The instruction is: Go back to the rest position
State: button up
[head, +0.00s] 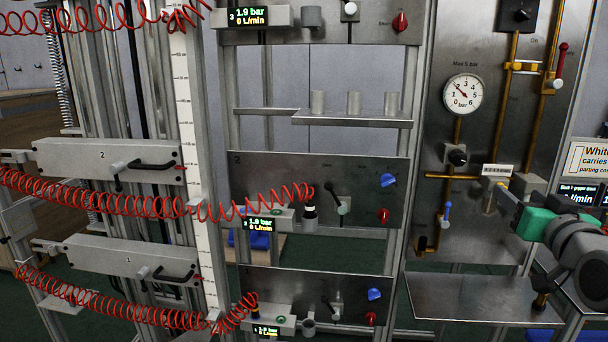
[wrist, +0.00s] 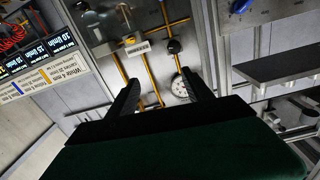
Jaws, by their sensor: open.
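My gripper (head: 506,196) is at the right of the head view, at the end of my grey arm with a green section. It is in front of the gauge panel (head: 480,60), with its fingers toward the panel's brass pipes. In the wrist view my gripper (wrist: 159,78) shows two black fingers spread apart with nothing between them. The panel with its pipes and round gauge (wrist: 181,87) lies beyond the fingertips. I cannot tell the exact gap between fingers and pipes.
A steel shelf (head: 480,296) is below the gripper. Left are the station panels (head: 320,180) with knobs, coiled red hoses (head: 140,205) and two numbered drawer-like bars (head: 105,160). An upper shelf (head: 350,120) holds three grey cylinders. A label board (head: 587,160) stands at the right edge.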

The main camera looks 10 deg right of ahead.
jog(key=w+a+f+n+g+y, duration=0.1)
jog(key=w+a+f+g+y, duration=0.2)
jog(key=a+f, duration=0.7)
jog(key=w+a+f+n+g+y, duration=0.15)
jog(key=a+f+g, duration=0.25)
jog(key=a+f, duration=0.65)
jog(key=s+a+f+n+g+y, duration=0.1)
jog(key=s+a+f+n+g, duration=0.1)
jog(key=s+a+f+g, duration=0.5)
jog(key=s+a+f, duration=0.6)
jog(key=s, duration=0.1)
dwell(1.8)
